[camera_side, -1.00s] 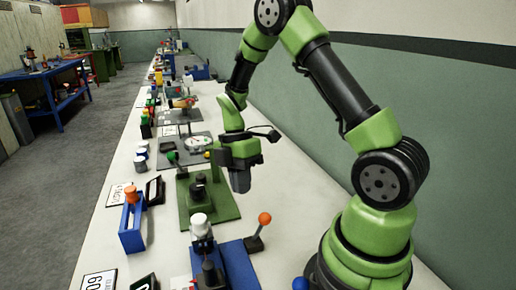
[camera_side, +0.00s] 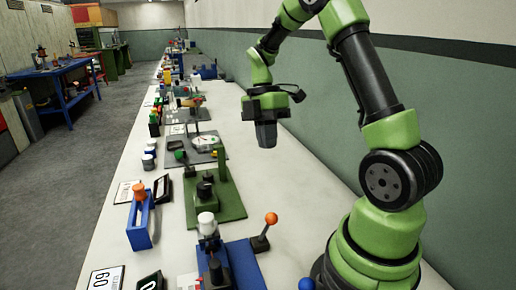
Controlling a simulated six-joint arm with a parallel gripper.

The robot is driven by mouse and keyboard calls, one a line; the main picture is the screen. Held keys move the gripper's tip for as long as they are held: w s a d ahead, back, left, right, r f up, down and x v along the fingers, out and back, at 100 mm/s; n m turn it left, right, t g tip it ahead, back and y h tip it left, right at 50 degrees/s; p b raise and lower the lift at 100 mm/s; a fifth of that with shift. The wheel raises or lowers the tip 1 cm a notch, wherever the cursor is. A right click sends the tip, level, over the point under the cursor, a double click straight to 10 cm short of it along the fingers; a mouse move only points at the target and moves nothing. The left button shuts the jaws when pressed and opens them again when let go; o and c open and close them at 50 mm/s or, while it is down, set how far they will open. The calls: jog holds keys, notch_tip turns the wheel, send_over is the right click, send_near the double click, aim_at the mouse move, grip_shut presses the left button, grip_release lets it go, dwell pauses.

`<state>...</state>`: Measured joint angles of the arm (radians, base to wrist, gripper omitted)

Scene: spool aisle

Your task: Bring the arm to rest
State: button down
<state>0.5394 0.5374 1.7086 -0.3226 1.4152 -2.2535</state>
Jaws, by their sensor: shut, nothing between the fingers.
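My gripper (camera_side: 266,137) is shut and empty. It points down and hangs in the air above the right part of the long white bench (camera_side: 300,200). In the picture it stands above and to the right of the green fixture (camera_side: 222,200). It appears clear of everything around it. My arm is bent, with its upper joint cut off by the top of the picture.
A blue fixture (camera_side: 240,262) with an orange-knobbed lever (camera_side: 271,218) stands near my base. A blue holder (camera_side: 139,229) with an orange-topped item is at the left edge. More stations line the bench further back. A green-grey wall (camera_side: 440,110) runs along the right.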

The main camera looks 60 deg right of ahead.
jog(key=s+a+r+m+t, duration=0.5)
jog(key=a+r+m, duration=0.1)
jog(key=a+m, duration=0.2)
jog(key=s+a+r+m+t, duration=0.4)
jog(key=a+m, duration=0.3)
jog(key=m, duration=0.3)
jog(key=shift+s+a+r+m+t+h, duration=0.35)
jog(key=shift+s+r, duration=0.2)
jog(key=shift+r, duration=0.35)
